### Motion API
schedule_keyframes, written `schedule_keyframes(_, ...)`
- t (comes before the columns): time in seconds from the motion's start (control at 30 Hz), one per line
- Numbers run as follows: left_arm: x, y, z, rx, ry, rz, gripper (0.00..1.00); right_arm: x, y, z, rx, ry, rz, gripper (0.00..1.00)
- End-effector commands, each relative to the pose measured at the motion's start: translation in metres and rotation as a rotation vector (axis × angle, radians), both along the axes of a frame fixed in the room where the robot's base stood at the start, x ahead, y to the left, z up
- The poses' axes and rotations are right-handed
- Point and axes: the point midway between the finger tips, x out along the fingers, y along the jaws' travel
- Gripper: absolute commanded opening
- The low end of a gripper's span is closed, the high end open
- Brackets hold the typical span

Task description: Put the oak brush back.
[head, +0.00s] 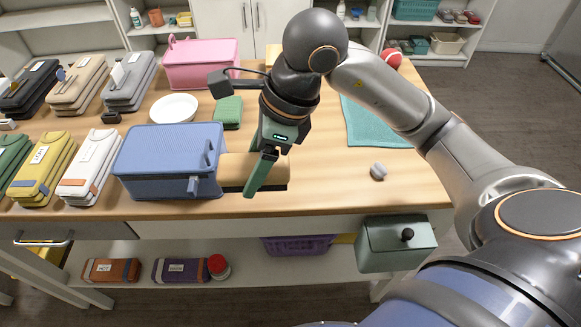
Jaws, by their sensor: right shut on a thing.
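My right gripper (264,172) points down over the front middle of the table, with its green fingers against a tan wooden block-like thing with a dark underside, which looks like the oak brush (236,170). The gripper is shut on it, and the fingers hide part of it. The brush is close to the right side of a blue lidded box (150,160), near the table's front edge. I cannot tell whether it touches the box or the table. My left gripper is not in view.
The wooden table (330,190) carries a pink box (200,65), a white plate (173,108), a green cloth (228,112), a teal towel (370,128), a grey knob-like thing (378,171) and several folded stacks at left. A green box (390,243) is below.

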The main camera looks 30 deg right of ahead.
Motion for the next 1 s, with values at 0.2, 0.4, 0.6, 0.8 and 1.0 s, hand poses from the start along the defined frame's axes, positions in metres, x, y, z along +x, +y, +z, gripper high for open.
schedule_keyframes(0.2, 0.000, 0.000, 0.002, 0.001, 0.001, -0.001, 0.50, 0.025, -0.050, -0.026, -0.003, 0.009, -0.008, 0.18)
schedule_keyframes(0.4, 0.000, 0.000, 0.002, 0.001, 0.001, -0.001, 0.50, 0.043, -0.083, -0.059, -0.002, 0.008, -0.003, 0.18)
schedule_keyframes(0.6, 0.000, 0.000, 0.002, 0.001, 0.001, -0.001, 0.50, 0.053, -0.098, -0.079, 0.000, 0.001, 0.000, 0.18)
schedule_keyframes(0.8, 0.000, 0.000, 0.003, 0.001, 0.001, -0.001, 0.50, 0.058, -0.108, -0.096, 0.000, 0.005, 0.001, 0.18)
schedule_keyframes(1.0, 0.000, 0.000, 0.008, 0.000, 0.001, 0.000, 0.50, 0.058, -0.107, -0.119, 0.000, 0.003, 0.002, 0.18)
